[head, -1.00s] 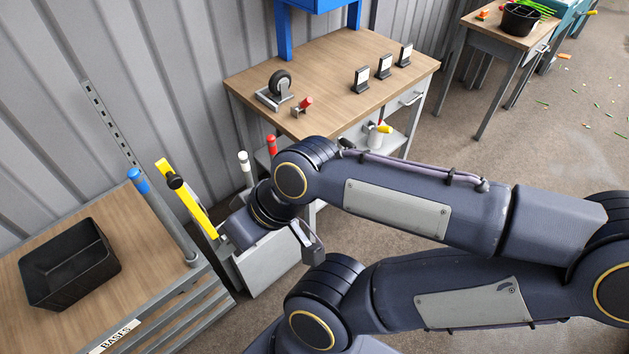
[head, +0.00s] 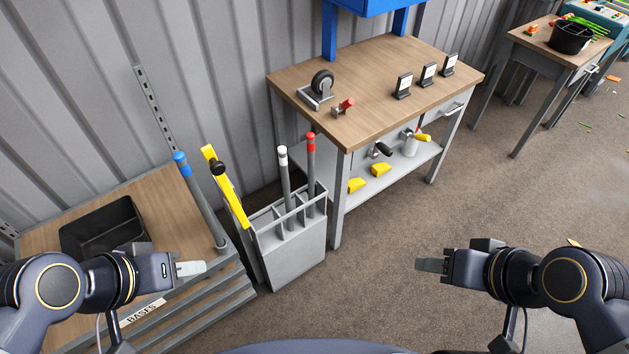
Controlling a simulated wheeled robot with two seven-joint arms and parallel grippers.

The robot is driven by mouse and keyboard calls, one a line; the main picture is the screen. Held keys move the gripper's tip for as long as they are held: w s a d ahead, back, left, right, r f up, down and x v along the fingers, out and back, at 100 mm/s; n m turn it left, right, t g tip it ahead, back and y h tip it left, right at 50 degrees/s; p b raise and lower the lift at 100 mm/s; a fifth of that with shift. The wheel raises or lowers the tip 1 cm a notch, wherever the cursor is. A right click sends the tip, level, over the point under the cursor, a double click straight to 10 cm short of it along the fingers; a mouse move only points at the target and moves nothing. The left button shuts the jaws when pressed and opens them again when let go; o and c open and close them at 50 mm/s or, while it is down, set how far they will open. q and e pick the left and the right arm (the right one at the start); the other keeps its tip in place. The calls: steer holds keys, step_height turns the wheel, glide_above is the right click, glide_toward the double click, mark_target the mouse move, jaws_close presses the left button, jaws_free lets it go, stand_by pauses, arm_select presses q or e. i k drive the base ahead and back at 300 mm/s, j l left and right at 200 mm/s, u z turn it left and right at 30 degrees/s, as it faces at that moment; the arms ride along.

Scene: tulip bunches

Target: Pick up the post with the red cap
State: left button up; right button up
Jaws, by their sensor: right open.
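The post with the red cap (head: 311,172) stands upright in a grey slotted rack (head: 297,262) between the two benches. Its lower end is hidden inside the rack. A post with a white cap (head: 286,185) stands just left of it in the same rack. My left gripper (head: 190,268) is at the lower left, over the edge of the left bench and apart from the rack. Its fingers show edge-on, so their gap is hidden. My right gripper (head: 432,265) is open and empty at the lower right, over bare floor, well right of the rack.
A black bin (head: 103,230) sits on the left bench. The wooden workbench (head: 375,90) stands close behind and right of the rack.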

mark_target(309, 136)
steer(key=i+l+u, duration=0.1)
steer(key=u, duration=1.05)
steer(key=l+u, duration=1)
steer(key=l, duration=0.65)
steer(key=k+l, duration=0.1)
steer(key=l, duration=0.4)
steer(key=u, duration=0.05)
